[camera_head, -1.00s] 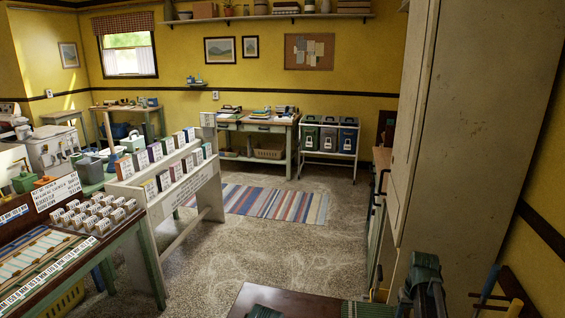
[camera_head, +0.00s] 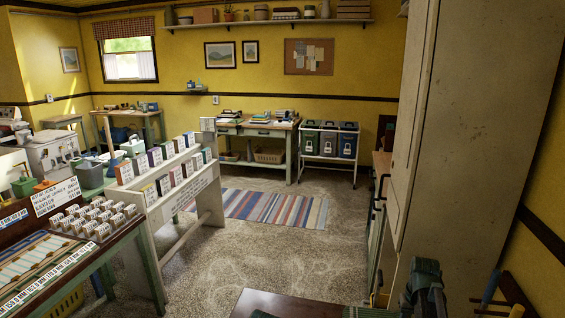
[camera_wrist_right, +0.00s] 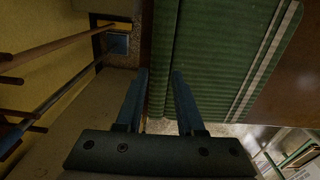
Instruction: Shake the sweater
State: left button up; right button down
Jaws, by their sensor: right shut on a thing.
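The sweater (camera_wrist_right: 210,60) is a green ribbed knit with pale stripes near one edge. It fills the upper middle of the right wrist view. My right gripper (camera_wrist_right: 160,75) is shut on the folded edge of the sweater, which passes between its two dark fingers. In the head view, a small ribbed green patch (camera_head: 370,312) shows at the bottom edge, likely part of the sweater. My left gripper is not in view.
A dark brown tabletop (camera_head: 290,304) lies at the bottom of the head view. A tall cream cabinet (camera_head: 465,120) stands close on the right. Wooden rods (camera_wrist_right: 60,45) show left of my right gripper. The floor around the striped rug (camera_head: 270,207) is clear.

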jog(key=shift+r+p, duration=2.9)
jog(key=shift+r, duration=0.1)
jog(key=shift+a+f, duration=0.1)
